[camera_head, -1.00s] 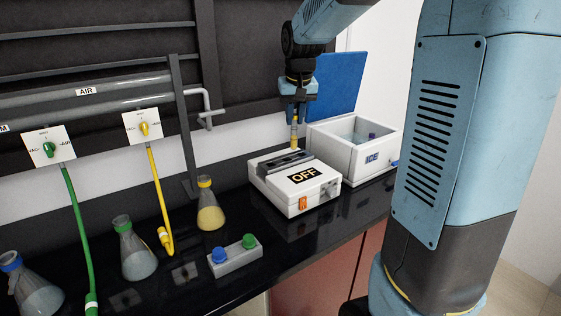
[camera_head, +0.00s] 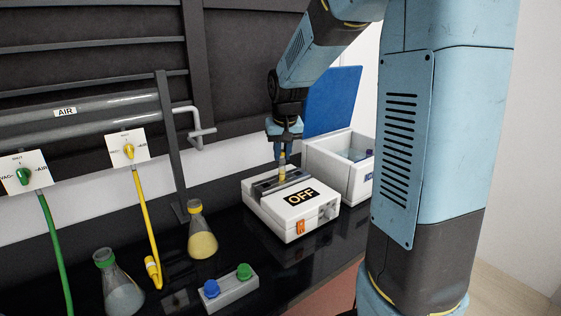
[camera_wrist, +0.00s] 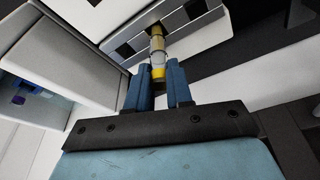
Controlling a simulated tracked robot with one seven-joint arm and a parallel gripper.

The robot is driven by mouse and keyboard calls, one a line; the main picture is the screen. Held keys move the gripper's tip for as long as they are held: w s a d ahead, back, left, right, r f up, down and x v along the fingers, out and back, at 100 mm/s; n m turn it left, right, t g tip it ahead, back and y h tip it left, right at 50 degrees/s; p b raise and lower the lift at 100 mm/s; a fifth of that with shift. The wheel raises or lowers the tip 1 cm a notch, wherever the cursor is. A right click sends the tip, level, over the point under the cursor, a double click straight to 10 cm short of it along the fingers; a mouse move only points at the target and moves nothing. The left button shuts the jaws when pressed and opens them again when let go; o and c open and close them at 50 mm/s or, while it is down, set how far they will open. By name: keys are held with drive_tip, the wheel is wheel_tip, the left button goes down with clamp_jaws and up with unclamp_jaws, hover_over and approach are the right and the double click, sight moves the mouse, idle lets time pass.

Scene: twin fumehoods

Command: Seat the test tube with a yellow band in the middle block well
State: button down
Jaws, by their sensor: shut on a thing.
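The test tube with a yellow band (camera_head: 282,166) is held upright in my gripper (camera_head: 282,150), over the metal block (camera_head: 264,188) on top of the white device labelled OFF (camera_head: 299,212). In the wrist view, the yellow band (camera_wrist: 158,73) shows between my gripper's two blue fingers (camera_wrist: 159,88), which are shut on the tube's upper end. The tube's far end meets the block (camera_wrist: 137,42) between two dark square wells, at the middle one. I cannot tell whether its tip is inside the well or just above it.
A white ice box (camera_head: 325,158) with a raised blue lid (camera_head: 332,102) stands behind the device. A yellow flask (camera_head: 201,236), another flask (camera_head: 120,286) and a small holder with blue and green caps (camera_head: 231,290) stand to the left. The black bench between is clear.

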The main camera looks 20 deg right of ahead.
drive_tip(key=shift+f, duration=1.35)
drive_tip(key=c, duration=1)
unclamp_jaws()
drive_tip(key=shift+f, duration=0.1)
drive_tip(key=v, duration=1.1)
drive_tip(key=s+t, duration=0.1)
drive_tip(key=s, duration=1.6)
drive_tip(key=s+n+t, duration=0.1)
drive_tip(key=s, duration=0.7)
drive_tip(key=shift+s+a+r+t, duration=0.1)
drive_tip(key=shift+s+r+t, duration=0.15)
drive_tip(key=shift+t, duration=0.05)
